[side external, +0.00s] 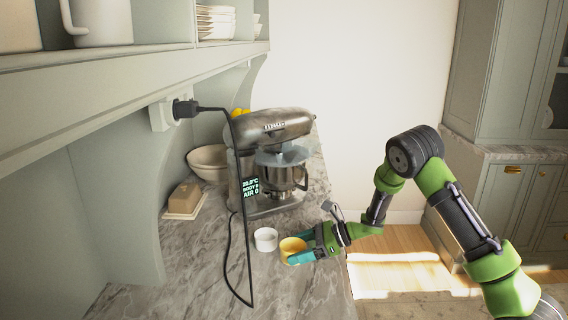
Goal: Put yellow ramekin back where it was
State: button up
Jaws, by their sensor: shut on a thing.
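The yellow ramekin (291,245) is at the front of the marble counter, just right of a white ramekin (265,239). My gripper (301,248) reaches in from the right with its teal fingers at the yellow ramekin, shut on it. The fingers hide part of its right and lower side. I cannot tell whether the ramekin touches the counter or is held slightly above it.
A stand mixer (272,155) stands behind the ramekins. Its black cord (238,200) hangs from the wall outlet down to the counter. A butter dish (185,200) and a bowl (208,162) are at the left. The front counter (312,290) is clear.

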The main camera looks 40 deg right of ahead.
jog(key=shift+f, duration=1.75)
jog(key=shift+f, duration=0.1)
